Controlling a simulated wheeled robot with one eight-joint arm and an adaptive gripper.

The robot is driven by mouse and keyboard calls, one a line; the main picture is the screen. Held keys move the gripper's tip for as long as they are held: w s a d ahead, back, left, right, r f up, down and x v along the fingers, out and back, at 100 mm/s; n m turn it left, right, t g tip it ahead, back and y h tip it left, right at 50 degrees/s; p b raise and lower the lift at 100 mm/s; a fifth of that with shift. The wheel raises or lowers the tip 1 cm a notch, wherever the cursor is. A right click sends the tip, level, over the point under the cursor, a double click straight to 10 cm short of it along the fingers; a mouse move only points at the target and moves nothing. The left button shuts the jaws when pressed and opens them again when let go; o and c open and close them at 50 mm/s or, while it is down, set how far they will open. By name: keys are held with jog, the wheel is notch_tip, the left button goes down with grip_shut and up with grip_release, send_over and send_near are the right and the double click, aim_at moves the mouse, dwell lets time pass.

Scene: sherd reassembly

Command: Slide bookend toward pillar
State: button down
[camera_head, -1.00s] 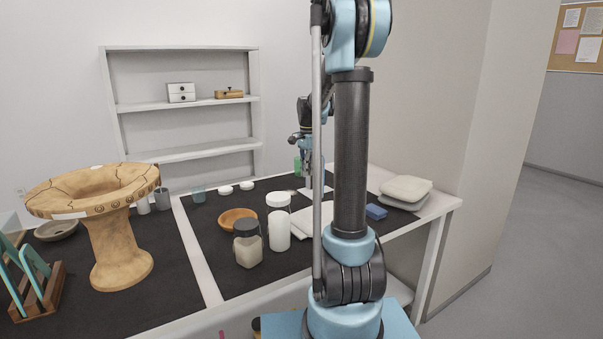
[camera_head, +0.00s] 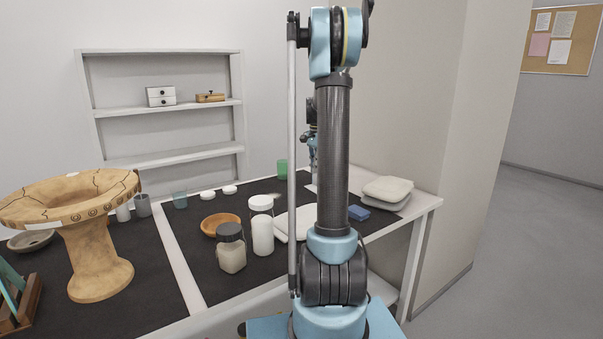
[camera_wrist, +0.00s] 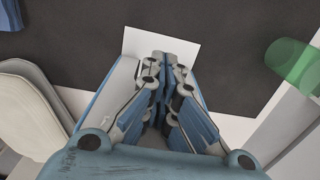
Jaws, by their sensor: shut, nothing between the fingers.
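A flat pale plate (camera_wrist: 188,42), which looks like the bookend's base, lies on the dark mat in the wrist view. My gripper (camera_wrist: 165,62) is shut, with its fingertips over this plate; I cannot tell whether they touch it. More pale surface shows beside and under the fingers, partly hidden by them. In the head view, my gripper (camera_head: 313,165) is small and partly behind my own arm, at the far part of the table. The bookend is mostly hidden there. The pillar (camera_head: 405,90) is the broad beige upright behind the table's right end.
A green translucent cup (camera_wrist: 292,64) is right of my gripper in the wrist view. Stacked pale pads (camera_head: 388,188) and a blue block (camera_head: 359,213) lie at the table's right end. Jars (camera_head: 231,252), an orange bowl (camera_head: 220,222) and a large pedestal vessel (camera_head: 95,265) stand left.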

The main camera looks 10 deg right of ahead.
jog(key=d, duration=0.1)
jog(key=w+d, duration=0.1)
jog(key=d, duration=0.2)
jog(key=shift+w, duration=0.25)
